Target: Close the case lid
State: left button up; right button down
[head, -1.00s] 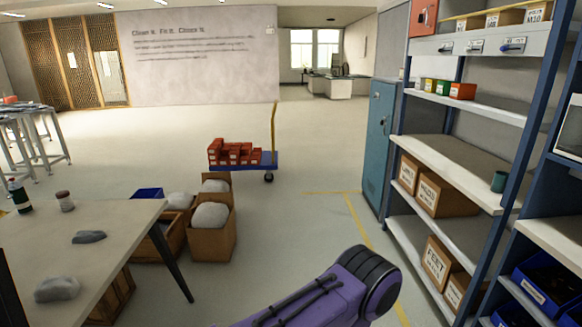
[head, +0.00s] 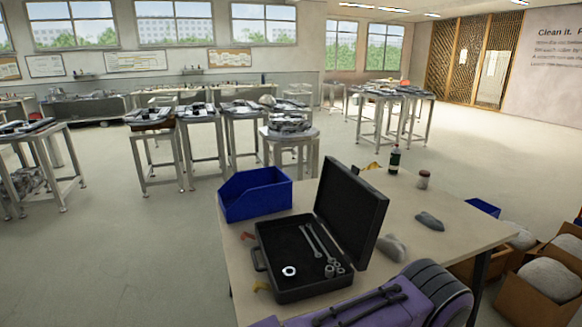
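A black case (head: 301,259) lies open on the near table in the head view. Its lid (head: 350,207) stands up along the case's right side, tilted slightly back. Inside the case are two wrenches (head: 316,243), a hex nut (head: 289,271) and several small round parts (head: 334,267). A purple arm link of mine crosses the bottom right, in front of the table. Neither gripper shows in the picture.
The table (head: 460,226) also holds a blue bin (head: 256,194) behind the case, grey rags (head: 391,247), a dark bottle (head: 394,160) and a small jar (head: 423,180). Cardboard boxes (head: 545,285) stand on the floor at right. Open floor (head: 120,250) lies to the left.

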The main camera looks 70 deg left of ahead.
aim_at(352, 210)
jog(key=u, duration=0.3)
jog(key=i, duration=2.15)
jog(key=u, duration=1.95)
